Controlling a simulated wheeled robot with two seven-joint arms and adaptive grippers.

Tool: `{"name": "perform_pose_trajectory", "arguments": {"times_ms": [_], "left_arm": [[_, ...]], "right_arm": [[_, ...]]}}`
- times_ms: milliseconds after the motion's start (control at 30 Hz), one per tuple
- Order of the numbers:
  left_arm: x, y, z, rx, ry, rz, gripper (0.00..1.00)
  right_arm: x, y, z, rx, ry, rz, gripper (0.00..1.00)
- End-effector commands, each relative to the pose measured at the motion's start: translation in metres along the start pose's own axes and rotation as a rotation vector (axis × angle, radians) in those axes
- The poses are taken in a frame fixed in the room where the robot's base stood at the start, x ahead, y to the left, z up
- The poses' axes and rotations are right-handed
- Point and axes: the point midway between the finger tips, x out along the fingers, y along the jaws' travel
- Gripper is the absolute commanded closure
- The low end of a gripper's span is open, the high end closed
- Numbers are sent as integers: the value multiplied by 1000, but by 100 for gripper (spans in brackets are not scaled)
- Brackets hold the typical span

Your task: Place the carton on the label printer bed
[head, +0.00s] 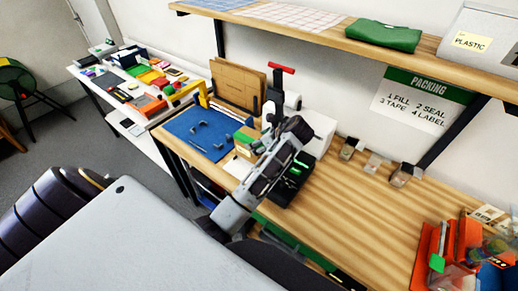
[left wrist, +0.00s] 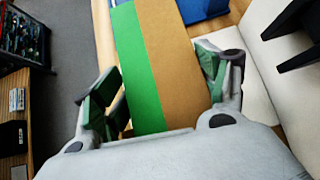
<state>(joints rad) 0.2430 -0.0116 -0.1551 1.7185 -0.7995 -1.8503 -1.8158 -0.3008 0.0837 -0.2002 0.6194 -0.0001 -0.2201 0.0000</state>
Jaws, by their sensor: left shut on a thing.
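The carton, with a green band and brown cardboard, fills the middle of the left wrist view (left wrist: 165,60). The fingers of my left gripper (left wrist: 165,90) stand on both sides of it, shut on it. In the head view the carton (head: 246,136) shows small beside my left gripper (head: 257,146), near the blue mat; my arm hides part of it. A black box with green lights (head: 296,184), possibly the label printer, stands on the bench just right of my arm and is partly hidden by it. My right gripper is not in view.
A blue mat (head: 190,130) with small tools and upright cardboard sheets (head: 238,84) lie to the left. A red-handled device (head: 281,69) stands behind. Orange bins (head: 428,258) stand at the right. The wooden bench (head: 350,215) is clear in the middle. A shelf (head: 330,32) overhangs the back.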

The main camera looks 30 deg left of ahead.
Motion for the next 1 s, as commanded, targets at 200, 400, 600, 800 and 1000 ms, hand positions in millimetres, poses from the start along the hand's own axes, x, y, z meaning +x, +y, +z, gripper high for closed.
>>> {"name": "perform_pose_trajectory", "arguments": {"times_ms": [200, 400, 600, 800, 1000], "left_arm": [[0, 0, 0, 0, -1, -1, 73], [6, 0, -6, 2, 0, 0, 73], [20, 1, -20, 2, 0, 2, 73], [26, 1, -26, 0, -1, -1, 73], [26, 1, -26, 0, -1, -1, 82]], "right_arm": [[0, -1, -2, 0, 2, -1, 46], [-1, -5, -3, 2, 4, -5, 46], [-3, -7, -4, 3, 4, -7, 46], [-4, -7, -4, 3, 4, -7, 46], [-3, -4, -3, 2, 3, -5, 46]]}}
